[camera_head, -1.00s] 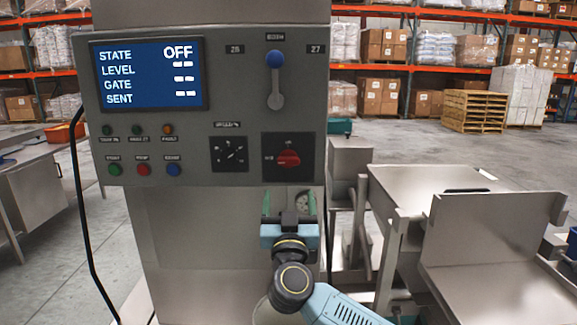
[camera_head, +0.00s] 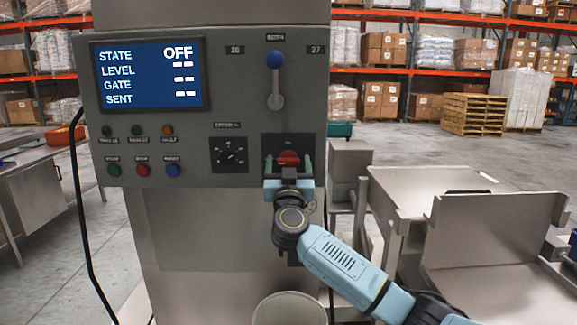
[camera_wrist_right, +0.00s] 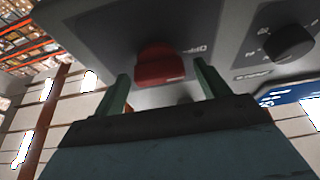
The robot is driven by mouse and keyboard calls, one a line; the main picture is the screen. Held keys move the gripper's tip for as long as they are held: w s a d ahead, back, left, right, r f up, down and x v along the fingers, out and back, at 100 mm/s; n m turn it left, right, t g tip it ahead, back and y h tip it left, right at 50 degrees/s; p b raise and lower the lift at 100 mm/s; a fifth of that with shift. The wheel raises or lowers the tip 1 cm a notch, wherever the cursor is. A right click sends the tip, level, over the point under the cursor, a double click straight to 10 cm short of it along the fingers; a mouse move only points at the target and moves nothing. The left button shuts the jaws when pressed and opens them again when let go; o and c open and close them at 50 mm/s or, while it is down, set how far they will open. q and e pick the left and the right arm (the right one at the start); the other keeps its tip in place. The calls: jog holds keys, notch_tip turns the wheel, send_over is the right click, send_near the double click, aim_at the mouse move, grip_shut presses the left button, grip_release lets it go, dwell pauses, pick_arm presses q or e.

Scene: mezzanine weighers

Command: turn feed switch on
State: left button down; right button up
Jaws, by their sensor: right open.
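The feed switch seems to be the red rotary knob (camera_head: 288,158) on a dark plate at the lower right of the grey control panel (camera_head: 205,70). The panel's screen (camera_head: 150,74) reads STATE OFF. My right gripper (camera_head: 289,165) is open in front of the knob, with one green finger on each side of it. In the right wrist view the red knob (camera_wrist_right: 160,66) lies just beyond and between the two fingertips (camera_wrist_right: 160,75); I see no contact. My gripper covers the lower part of the knob in the head view. My left gripper is out of view.
A blue-tipped lever (camera_head: 275,62) sits above the knob. A black dial (camera_head: 230,154) and green, red and blue buttons (camera_head: 143,170) are to its left. A black cable (camera_head: 80,210) hangs at the left. Steel tables (camera_head: 430,185) stand at the right.

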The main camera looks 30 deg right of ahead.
jog(key=shift+c, duration=0.4)
